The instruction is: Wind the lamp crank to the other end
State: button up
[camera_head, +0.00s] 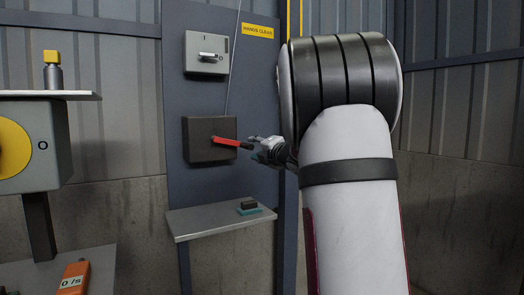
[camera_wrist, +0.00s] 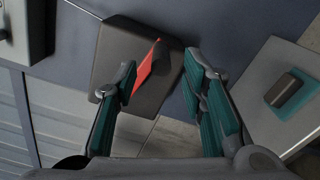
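The lamp crank is a red lever (camera_head: 232,142) on a dark box (camera_head: 198,150) fixed to the blue-grey panel. In the head view it points right and slightly down. My gripper (camera_head: 262,148) is just right of the crank's free end. In the wrist view the red lever (camera_wrist: 146,67) shows beyond and between the two teal-padded fingers of my gripper (camera_wrist: 160,62), nearer the left one. The fingers are apart and no grip on the lever shows. I cannot tell whether a finger touches it. My arm hides the area to the right.
Below is a shelf (camera_head: 200,222) with a small dark and teal block (camera_head: 249,208). At left are a box with a yellow disc (camera_head: 12,148) and an orange device (camera_head: 74,278).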

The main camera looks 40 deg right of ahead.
jog(key=shift+v, duration=1.9)
